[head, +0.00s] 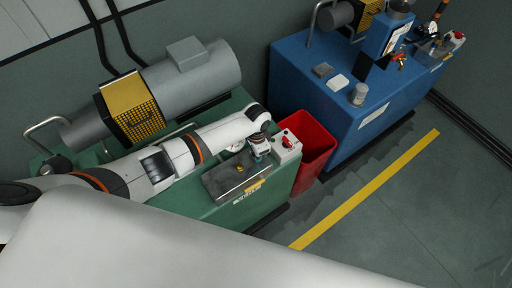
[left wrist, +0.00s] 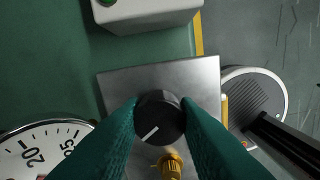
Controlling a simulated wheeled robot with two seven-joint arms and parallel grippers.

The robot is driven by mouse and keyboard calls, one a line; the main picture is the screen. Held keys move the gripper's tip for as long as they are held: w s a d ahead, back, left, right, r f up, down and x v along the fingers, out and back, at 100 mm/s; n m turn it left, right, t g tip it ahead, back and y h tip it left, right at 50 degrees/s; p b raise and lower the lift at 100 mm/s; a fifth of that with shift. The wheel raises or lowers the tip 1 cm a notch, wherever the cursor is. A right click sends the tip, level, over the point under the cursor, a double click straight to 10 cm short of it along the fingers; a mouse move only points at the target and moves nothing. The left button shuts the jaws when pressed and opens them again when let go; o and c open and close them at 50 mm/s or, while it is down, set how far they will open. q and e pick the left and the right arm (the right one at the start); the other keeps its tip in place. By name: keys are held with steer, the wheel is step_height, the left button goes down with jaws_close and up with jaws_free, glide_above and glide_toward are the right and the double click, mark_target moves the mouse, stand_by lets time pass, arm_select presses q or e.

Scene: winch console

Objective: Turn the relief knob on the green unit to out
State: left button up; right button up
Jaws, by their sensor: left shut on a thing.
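In the left wrist view the round black relief knob (left wrist: 158,123) stands on a grey metal plate (left wrist: 125,82) of the green unit (head: 225,212). Its white pointer line points to the lower left. My left gripper (left wrist: 161,105) is shut on the knob, one teal finger on each side. In the head view my left gripper (head: 260,150) is over the right end of the green unit and hides the knob. The out marking cannot be read. My right gripper is not in view.
A brass fitting (left wrist: 171,166) sits close to the knob, and a dial gauge (left wrist: 38,150) lies left of it. A pale control box (head: 288,150) with a red switch stands beside the gripper. A red bin (head: 318,145) separates the green unit from the blue unit (head: 310,80).

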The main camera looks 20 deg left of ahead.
arm_select(q)
steer(key=n+p, duration=0.3)
steer(key=n, duration=0.2)
steer(key=shift+r+n, duration=0.15)
steer(key=shift+n, duration=0.15)
steer(key=n+p, duration=0.2)
steer(key=n, duration=0.3)
steer(key=shift+w, duration=0.1)
stand_by(0.3)
steer(key=o, duration=1)
steer(key=shift+r, duration=0.3)
step_height(320, 180, up, 11)
steer(key=shift+r+p, duration=0.1)
steer(key=shift+p, duration=0.2)
